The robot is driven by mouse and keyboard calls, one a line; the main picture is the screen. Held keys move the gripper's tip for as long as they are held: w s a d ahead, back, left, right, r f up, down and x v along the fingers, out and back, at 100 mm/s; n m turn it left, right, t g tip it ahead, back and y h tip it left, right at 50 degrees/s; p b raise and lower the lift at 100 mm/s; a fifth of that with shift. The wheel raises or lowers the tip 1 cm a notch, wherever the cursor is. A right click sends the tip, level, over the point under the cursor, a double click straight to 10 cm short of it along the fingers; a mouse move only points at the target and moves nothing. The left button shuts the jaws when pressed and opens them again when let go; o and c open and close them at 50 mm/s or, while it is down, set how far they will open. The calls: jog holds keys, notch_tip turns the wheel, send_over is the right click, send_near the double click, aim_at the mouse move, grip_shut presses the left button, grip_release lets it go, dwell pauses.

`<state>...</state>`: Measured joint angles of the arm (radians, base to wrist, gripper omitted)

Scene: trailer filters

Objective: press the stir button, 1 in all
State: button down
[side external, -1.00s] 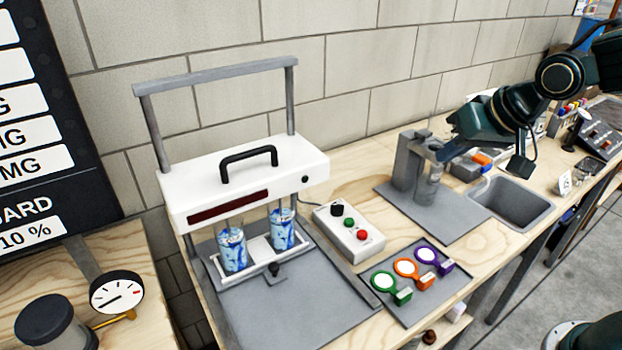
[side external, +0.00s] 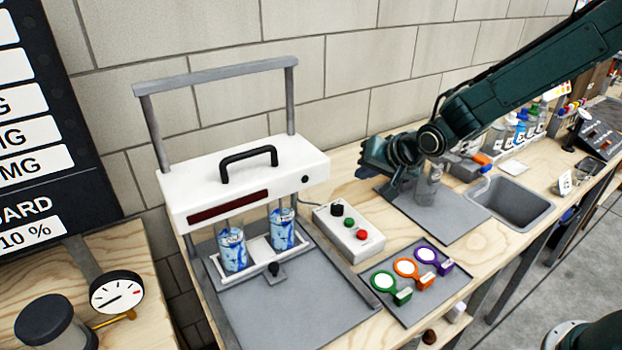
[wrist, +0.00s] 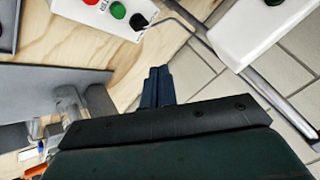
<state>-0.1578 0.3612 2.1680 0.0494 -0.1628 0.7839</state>
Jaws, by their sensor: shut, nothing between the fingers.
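A small white control box (side external: 336,231) stands on the wooden bench. It carries a black knob (side external: 337,210), a green button (side external: 349,222) and a red button (side external: 362,235). Its lettering is too small to read, so I cannot tell which control is marked stir. The box (wrist: 103,16) also shows at the top of the wrist view, with the green button (wrist: 118,10) and the black knob (wrist: 139,21). My gripper (wrist: 154,72) is shut and empty, apart from the box. In the side view my gripper (side external: 366,173) is behind and right of the box.
A white stirrer unit (side external: 245,178) with two blue-patterned beakers stands left of the box. A grey stand with a clear vessel (side external: 428,186) is close to my arm. Three coloured ring tools (side external: 407,268) lie on a grey mat in front. A sink (side external: 515,203) is at right.

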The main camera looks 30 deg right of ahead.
aim_at(352, 223)
jog(key=shift+w+a+f, duration=0.25)
jog(key=shift+w+f, duration=0.15)
jog(key=shift+f, duration=0.25)
jog(key=shift+w+a+f, duration=0.2)
jog(key=shift+w+f, duration=0.2)
jog(key=shift+f, duration=0.2)
jog(key=shift+f, duration=0.1)
jog(key=shift+f, duration=4.3)
jog(key=shift+f, duration=0.95)
jog(key=shift+r, duration=0.9)
jog(key=shift+r, duration=0.15)
jog(key=shift+r, duration=2.4)
